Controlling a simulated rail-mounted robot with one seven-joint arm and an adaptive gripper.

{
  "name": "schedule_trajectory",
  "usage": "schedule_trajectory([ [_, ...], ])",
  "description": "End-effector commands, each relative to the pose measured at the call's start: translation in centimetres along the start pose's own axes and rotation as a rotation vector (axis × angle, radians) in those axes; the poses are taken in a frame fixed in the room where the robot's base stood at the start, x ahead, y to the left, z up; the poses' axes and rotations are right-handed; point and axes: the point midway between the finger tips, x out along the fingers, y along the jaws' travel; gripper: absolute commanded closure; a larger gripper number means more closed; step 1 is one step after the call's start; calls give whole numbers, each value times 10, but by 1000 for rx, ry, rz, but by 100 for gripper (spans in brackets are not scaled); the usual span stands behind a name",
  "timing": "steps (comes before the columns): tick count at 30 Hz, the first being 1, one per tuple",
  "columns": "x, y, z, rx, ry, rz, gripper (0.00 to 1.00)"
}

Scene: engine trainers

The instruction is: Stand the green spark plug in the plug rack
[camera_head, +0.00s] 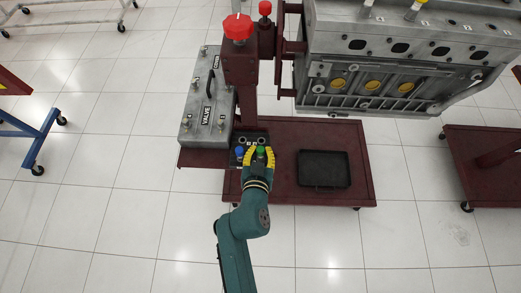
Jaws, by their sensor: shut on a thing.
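The green spark plug (261,149) shows as a small green top between the yellow fingers of my gripper (260,153). My gripper is shut on it, over the front right part of the plug rack (234,137). The rack is a small dark block with round holes along its back. A blue plug (239,151) stands in the rack, just left of my gripper. The lower end of the green plug is hidden, so I cannot tell whether it is in a hole or above it.
The rack sits on a dark red cart (290,190). A grey valve cover (205,105) lies to its left, and a red post with red knobs (238,28) rises behind. An engine block (400,65) hangs at the back right. An empty black tray (324,168) lies right.

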Motion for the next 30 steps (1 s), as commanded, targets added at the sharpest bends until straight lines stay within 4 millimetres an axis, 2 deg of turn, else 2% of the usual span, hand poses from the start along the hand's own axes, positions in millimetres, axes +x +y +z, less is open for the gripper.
schedule_trajectory([
  [22, 2, 0, 5, 0, 1, 0, 100],
  [23, 2, 0, 5, 0, 1, 0, 77],
  [27, 2, 0, 5, 0, 0, 0, 50],
  [30, 2, 0, 5, 0, 0, 0, 50],
])
